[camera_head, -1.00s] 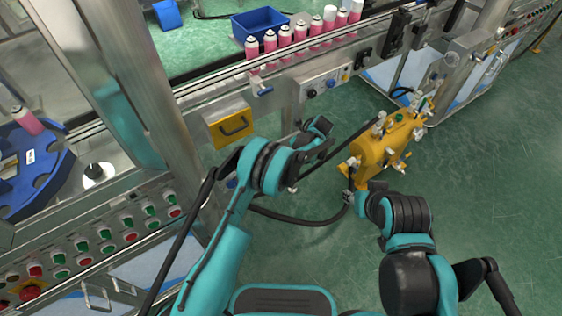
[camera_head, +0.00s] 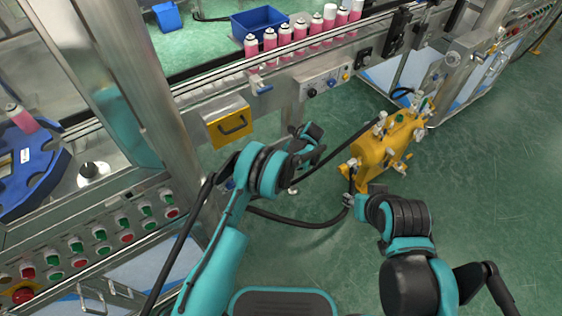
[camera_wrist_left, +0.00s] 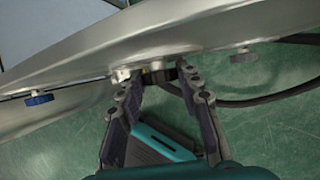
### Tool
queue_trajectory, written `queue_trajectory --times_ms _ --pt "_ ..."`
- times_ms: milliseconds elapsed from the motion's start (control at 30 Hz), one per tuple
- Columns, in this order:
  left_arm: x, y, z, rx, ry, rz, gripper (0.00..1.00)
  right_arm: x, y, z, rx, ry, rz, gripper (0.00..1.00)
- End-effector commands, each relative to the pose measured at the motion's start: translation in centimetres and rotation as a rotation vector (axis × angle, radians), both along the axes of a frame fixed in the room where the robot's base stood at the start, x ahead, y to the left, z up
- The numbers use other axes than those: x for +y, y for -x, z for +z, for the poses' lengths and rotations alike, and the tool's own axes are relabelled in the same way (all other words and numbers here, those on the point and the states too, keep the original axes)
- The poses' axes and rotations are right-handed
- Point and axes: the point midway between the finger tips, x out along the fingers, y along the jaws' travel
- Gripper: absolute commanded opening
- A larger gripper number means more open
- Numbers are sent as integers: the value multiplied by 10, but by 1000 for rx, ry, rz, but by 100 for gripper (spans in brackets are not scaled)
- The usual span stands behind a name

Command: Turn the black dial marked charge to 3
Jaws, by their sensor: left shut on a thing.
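Two black dials, the left one (camera_head: 312,92) and the right one (camera_head: 331,84), sit on a small grey panel (camera_head: 322,80) on the machine front. Their lettering is too small to read. Both show uncovered in the head view. My left gripper (camera_head: 316,143) is in front of and below this panel. In the left wrist view its two fingertips (camera_wrist_left: 156,76) stand apart, with small metal and dark parts between or behind them. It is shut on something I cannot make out. My right gripper (camera_head: 352,201) is low, near the yellow unit; its fingers are unclear.
A yellow unit with fittings (camera_head: 385,147) stands on the green floor, with a black hose (camera_head: 300,219) nearby. A yellow box with a handle (camera_head: 229,123) juts from the machine. Pink cans (camera_head: 285,38) line the conveyor. A button panel (camera_head: 110,235) is at left.

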Motion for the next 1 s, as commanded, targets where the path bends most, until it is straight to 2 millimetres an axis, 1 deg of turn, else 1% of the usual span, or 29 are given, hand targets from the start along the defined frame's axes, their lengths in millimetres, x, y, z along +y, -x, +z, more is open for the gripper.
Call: queue_trajectory --times_ms 267,700,1000 --pt "3 2 1 -57 77 2 6 0 0 2 0 0 0 40" --pt "7 5 1 -246 337 3 6 0 0 0 0 0 0 40" --pt "9 6 0 -334 458 2 6 0 0 0 0 0 0 40"
